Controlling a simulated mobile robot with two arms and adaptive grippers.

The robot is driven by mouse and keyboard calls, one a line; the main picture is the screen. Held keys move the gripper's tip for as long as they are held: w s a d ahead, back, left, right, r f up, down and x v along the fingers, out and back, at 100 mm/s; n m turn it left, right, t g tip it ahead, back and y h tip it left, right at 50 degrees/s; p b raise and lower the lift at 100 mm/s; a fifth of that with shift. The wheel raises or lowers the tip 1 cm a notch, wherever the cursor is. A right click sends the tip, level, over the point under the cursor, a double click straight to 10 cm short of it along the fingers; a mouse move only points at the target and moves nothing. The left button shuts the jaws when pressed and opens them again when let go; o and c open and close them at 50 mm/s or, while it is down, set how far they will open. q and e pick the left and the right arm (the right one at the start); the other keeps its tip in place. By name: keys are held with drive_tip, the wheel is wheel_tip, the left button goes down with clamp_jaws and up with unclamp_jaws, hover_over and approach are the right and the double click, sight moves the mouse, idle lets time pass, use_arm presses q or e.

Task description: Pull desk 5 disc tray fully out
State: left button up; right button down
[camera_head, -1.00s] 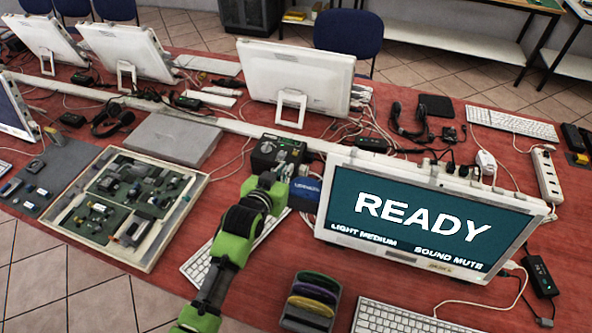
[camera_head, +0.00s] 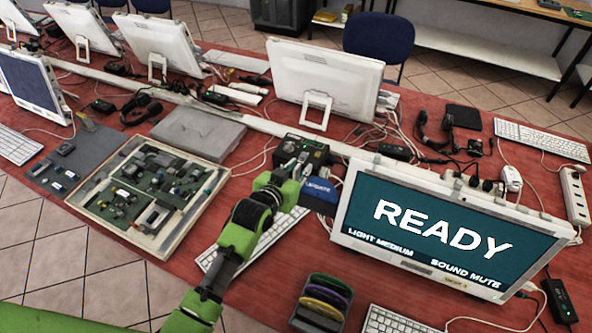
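No label marks a desk 5, and I cannot make out a slid-out disc tray. A dark holder (camera_head: 322,303) with several coloured discs on edge stands at the bottom centre, in front of the READY screen (camera_head: 440,225). A black box (camera_head: 318,149) with small fittings sits left of that screen, with a blue item (camera_head: 321,190) in front of it. My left gripper (camera_head: 303,166) reaches from the lower left to the front of the black box, beside the blue item. Its fingers are small and partly hidden, so contact and opening are unclear. My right gripper is not in view.
A parts tray (camera_head: 118,214) with circuit boards and a grey slab (camera_head: 198,133) lie to the left. Keyboards (camera_head: 395,322), cables, a headset and white monitors (camera_head: 325,80) crowd the red table. Bare tabletop shows between the parts tray and my arm.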

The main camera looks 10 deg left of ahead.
use_arm(q)
drive_tip(key=v, duration=1.2)
drive_tip(key=shift+f, duration=0.1)
